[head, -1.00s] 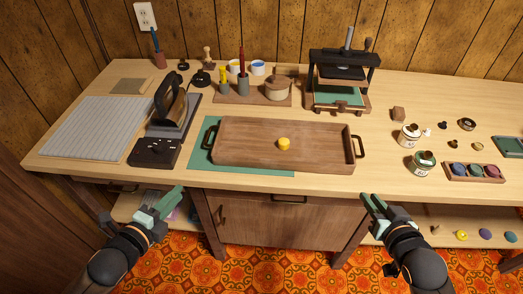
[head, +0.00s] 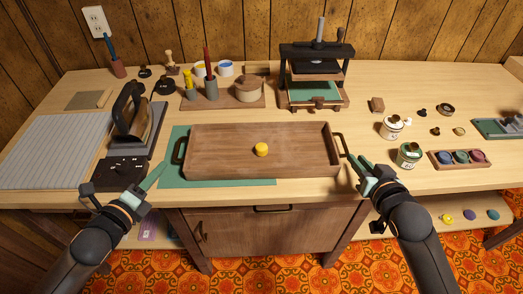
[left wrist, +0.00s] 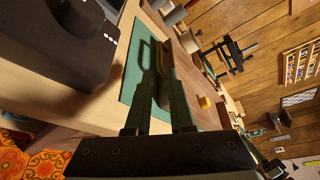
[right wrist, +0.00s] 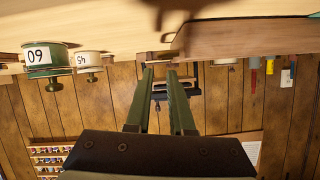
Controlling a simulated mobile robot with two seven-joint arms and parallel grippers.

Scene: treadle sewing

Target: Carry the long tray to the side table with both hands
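The long wooden tray (head: 230,172) lies level on the workbench, partly over a green mat, with a small yellow round piece (head: 261,149) inside. Its dark left handle (head: 179,150) and right handle (head: 342,146) stick out at the ends. My right gripper (head: 355,163) is open close to the right handle. Neither gripper holds anything. I cannot tell whether the right fingertips touch the handle. The side table is not clearly identifiable.
Jars (head: 409,155) and a paint-pot tray (head: 459,160) stand to the right. A screw press (head: 315,75) and a tool board (head: 222,98) stand behind. The bench front edge is near.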

